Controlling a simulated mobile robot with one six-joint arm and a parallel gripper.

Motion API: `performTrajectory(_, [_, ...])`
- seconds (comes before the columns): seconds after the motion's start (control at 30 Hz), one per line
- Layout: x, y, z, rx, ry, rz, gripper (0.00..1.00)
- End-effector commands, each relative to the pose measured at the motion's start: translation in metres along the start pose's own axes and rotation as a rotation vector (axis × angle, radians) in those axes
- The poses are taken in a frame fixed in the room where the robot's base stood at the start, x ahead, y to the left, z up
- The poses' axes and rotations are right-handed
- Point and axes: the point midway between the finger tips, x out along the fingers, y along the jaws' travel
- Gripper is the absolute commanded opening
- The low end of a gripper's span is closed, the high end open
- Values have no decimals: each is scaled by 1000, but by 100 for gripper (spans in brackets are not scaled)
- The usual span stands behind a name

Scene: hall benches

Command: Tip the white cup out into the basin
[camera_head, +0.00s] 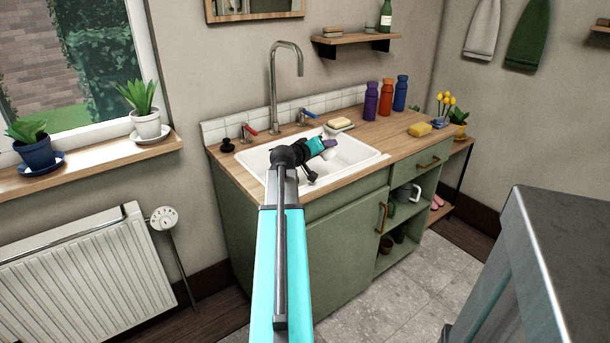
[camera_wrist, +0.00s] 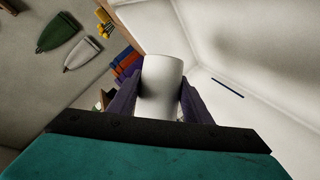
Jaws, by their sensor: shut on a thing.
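My gripper (camera_head: 325,144) is over the white basin (camera_head: 362,160), which is set in the wooden counter. Its purple fingers are shut on the white cup (camera_wrist: 161,88). The cup (camera_head: 329,154) shows only as a small white patch in the head view, beside the fingers. In the wrist view the room appears rolled far over, and the cup lies tilted well away from upright. The basin's pale inside (camera_wrist: 240,50) fills the right of that view. I cannot see into the cup, and no contents show.
The tall tap (camera_head: 273,85) rises behind the basin, with a red lever (camera_head: 249,129) and a blue lever (camera_head: 306,114). A soap dish (camera_head: 340,125) sits at the back rim. Purple, red and blue bottles (camera_head: 386,98) and a yellow sponge (camera_head: 420,129) stand right on the counter.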

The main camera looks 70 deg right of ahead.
Motion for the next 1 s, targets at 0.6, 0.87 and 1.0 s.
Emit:
performTrajectory(0.6, [-5, 2, -11, 278, 2, -114, 21])
performTrajectory(0.87, [-5, 1, -11, 280, 2, -116, 21])
performTrajectory(1.0, [-5, -1, -10, 329, 3, -135, 21])
